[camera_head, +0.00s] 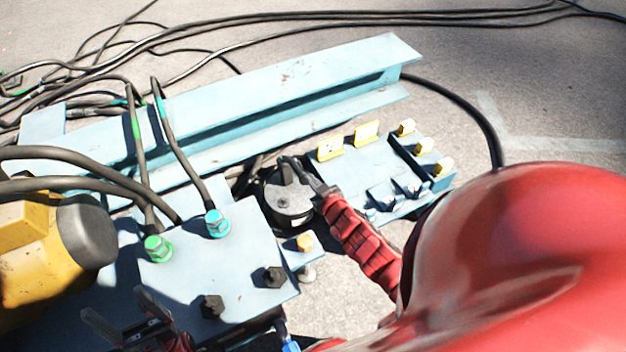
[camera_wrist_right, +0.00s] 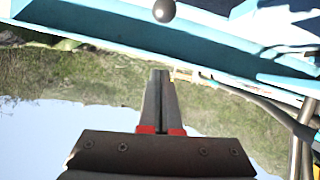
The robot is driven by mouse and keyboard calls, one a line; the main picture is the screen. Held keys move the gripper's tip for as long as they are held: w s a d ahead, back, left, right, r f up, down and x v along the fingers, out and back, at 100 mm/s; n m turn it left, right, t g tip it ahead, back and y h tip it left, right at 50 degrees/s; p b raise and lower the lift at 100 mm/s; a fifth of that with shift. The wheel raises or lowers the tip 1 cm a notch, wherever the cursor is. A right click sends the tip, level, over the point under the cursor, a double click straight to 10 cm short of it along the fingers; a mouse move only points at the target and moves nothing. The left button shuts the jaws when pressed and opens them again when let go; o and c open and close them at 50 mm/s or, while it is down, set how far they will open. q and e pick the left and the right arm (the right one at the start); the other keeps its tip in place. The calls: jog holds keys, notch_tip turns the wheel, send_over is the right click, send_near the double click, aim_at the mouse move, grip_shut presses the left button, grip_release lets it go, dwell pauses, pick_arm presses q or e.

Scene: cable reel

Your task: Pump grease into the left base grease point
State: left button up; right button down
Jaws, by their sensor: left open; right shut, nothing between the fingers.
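A round grey pot (camera_head: 290,200) with a dark lever on its lid stands beside the pale blue base. On the blue base plate (camera_head: 240,255) are a green fitting (camera_head: 157,248) and a blue fitting (camera_head: 216,223). I cannot tell which point is the left base grease point. My left gripper (camera_head: 113,303) is open and empty at the lower left, in front of the plate. My right gripper (camera_wrist_right: 160,75) is shut and empty in the right wrist view; I cannot make it out in the head view.
My large red arm link covers the lower right. A blue bracket (camera_head: 350,170) carries several yellow-capped fittings (camera_head: 424,145). A long blue beam (camera_head: 270,95) and black cables (camera_head: 330,22) lie behind. A yellow unit (camera_head: 25,240) is at left. A grey ball (camera_wrist_right: 164,10) shows in the wrist view.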

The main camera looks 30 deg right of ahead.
jog(key=b, duration=0.1)
send_over(305, 184)
notch_tip(305, 184, down, 3)
notch_tip(305, 184, down, 2)
jog(key=shift+b, duration=0.55)
jog(key=shift+s+d+f, duration=0.1)
jog(key=shift+s+f, duration=0.05)
jog(key=shift+f, duration=0.6)
